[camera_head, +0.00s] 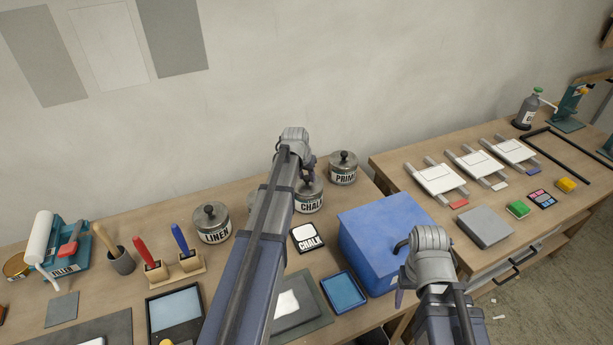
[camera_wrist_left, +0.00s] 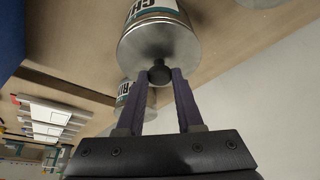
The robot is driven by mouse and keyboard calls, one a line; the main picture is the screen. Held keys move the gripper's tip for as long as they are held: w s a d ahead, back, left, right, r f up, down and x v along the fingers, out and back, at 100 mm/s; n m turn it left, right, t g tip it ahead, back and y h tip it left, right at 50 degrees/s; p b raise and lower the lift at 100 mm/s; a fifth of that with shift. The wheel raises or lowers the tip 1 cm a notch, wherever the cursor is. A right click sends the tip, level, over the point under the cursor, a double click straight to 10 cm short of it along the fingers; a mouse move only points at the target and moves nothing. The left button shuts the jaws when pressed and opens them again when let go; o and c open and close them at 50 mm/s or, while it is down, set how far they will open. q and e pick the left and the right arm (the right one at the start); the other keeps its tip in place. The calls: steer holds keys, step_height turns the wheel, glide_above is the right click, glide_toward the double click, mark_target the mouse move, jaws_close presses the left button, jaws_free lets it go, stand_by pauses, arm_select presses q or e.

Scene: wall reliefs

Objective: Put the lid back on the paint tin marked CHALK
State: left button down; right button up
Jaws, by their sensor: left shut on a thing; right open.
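The paint tin marked CHALK (camera_head: 311,203) stands at the back of the left table, partly hidden by my left arm. In the left wrist view the tin (camera_wrist_left: 139,14) shows the start of its label, and a grey metal lid (camera_wrist_left: 150,48) covers its top. The lid looks level on the rim, but I cannot tell whether it is fully seated. My left gripper (camera_wrist_left: 161,74) is shut on the lid's black knob; it also shows in the head view (camera_head: 309,172). My right gripper (camera_head: 399,273) is open and empty near the blue box.
The PRIM tin (camera_head: 343,174) stands close to the right and the LINEN tin (camera_head: 212,226) to the left, both lidded. A CHALK card (camera_head: 307,239) lies in front. A blue box (camera_head: 378,238) stands at the table's right end. The wall is close behind.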

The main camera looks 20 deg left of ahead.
arm_select(q)
steer(key=shift+c, duration=2.4)
jaws_free()
steer(key=shift+o, duration=0.4)
steer(key=o, duration=0.4)
steer(key=shift+r, duration=0.15)
steer(key=shift+r+p, duration=2.4)
steer(key=shift+p, duration=0.15)
steer(key=shift+r+p, duration=1)
